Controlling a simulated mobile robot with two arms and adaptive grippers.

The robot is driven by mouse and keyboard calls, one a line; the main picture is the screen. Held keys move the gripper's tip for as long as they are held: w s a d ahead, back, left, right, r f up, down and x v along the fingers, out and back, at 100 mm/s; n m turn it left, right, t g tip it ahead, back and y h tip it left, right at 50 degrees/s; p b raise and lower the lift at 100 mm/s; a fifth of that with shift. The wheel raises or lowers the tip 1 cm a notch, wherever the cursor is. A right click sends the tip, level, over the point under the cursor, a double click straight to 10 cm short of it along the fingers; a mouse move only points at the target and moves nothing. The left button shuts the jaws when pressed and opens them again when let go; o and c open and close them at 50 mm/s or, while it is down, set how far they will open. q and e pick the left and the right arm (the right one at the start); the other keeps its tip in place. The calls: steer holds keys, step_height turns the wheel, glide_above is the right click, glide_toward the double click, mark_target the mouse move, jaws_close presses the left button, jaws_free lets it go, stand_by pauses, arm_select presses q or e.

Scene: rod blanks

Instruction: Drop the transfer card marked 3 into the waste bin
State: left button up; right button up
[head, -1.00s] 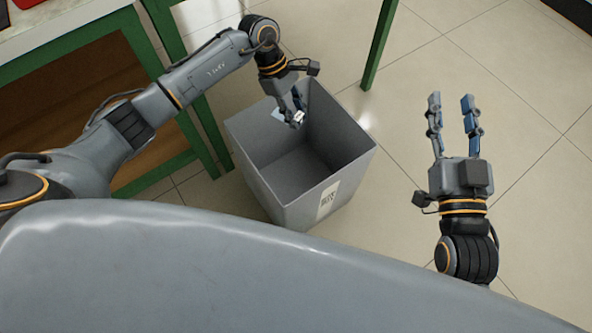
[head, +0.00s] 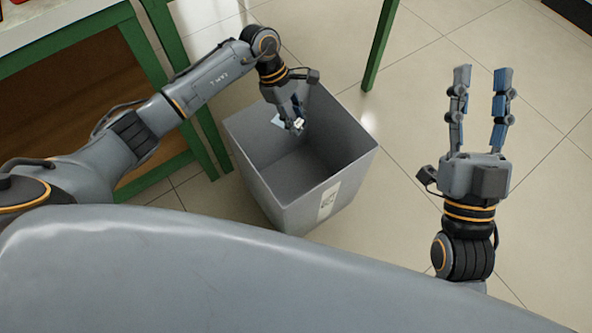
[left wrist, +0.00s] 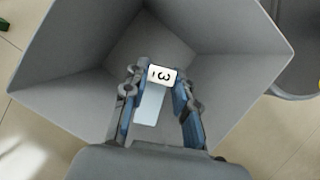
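The transfer card (left wrist: 163,76) shows a white end marked 3 and a pale blue part in the left wrist view. It sits between the fingertips of my left gripper (left wrist: 158,84), which is shut on it. In the head view my left gripper (head: 293,122) points down into the open mouth of the grey waste bin (head: 290,194), near its back left side. The bin's walls (left wrist: 225,40) surround the card in the left wrist view. My right gripper (head: 480,75) is open and empty, to the right of the bin.
A green-framed table (head: 70,38) with a brown lower panel stands at the left. Another green leg (head: 379,45) stands behind the bin. Tiled floor (head: 410,130) is clear to the right of the bin.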

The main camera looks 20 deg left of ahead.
arm_select(q)
steer(key=o, duration=0.5)
steer(key=v, duration=1.2)
steer(key=shift+d, duration=0.1)
